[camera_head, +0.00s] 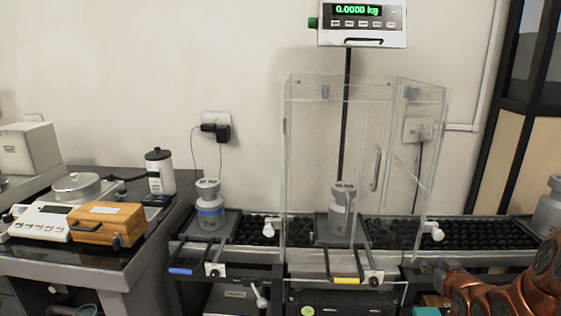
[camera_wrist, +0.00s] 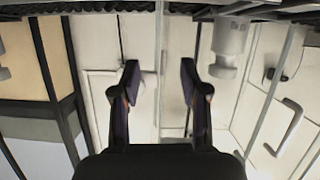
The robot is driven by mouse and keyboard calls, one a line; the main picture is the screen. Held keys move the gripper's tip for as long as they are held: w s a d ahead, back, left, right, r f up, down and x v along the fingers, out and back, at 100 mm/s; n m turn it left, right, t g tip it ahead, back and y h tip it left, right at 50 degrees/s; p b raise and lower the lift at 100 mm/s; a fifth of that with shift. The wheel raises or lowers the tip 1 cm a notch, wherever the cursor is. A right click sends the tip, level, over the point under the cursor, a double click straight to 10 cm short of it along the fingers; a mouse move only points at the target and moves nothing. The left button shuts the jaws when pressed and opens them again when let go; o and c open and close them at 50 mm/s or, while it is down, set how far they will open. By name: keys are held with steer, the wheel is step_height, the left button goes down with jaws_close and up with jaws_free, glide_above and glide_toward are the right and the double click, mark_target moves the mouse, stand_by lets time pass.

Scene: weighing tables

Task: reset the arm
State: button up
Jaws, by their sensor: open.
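My gripper (camera_wrist: 160,82) shows in the wrist view with its two dark fingers apart and nothing between them. My copper-coloured arm is at the lower right of the head view, in front of the tables. In the wrist view the scene appears upside down, and a grey weight (camera_wrist: 229,45) shows to the right of the fingers, apart from them.
A clear draft shield (camera_head: 303,160) with an open door panel (camera_head: 420,150) surrounds a grey weight (camera_head: 341,212). Another weight (camera_head: 207,208) stands left, a third (camera_head: 549,210) far right. The display (camera_head: 361,22) reads 0.0000 kg. A wooden box (camera_head: 105,224) sits on the left table.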

steer(key=s+a+g, duration=0.6)
steer(key=s+a, duration=0.2)
steer(key=s, duration=0.6)
steer(key=s+a+g+y, duration=0.1)
steer(key=s+a+g, duration=0.55)
steer(key=s, duration=0.75)
steer(key=s+a+g, duration=0.5)
steer(key=s+a, duration=0.4)
steer(key=s, duration=0.5)
step_height(320, 180, up, 16)
steer(key=w+t+p, duration=0.1)
steer(key=p, duration=1.4)
steer(key=shift+w+r+t, duration=0.15)
steer(key=shift+w+t, duration=0.2)
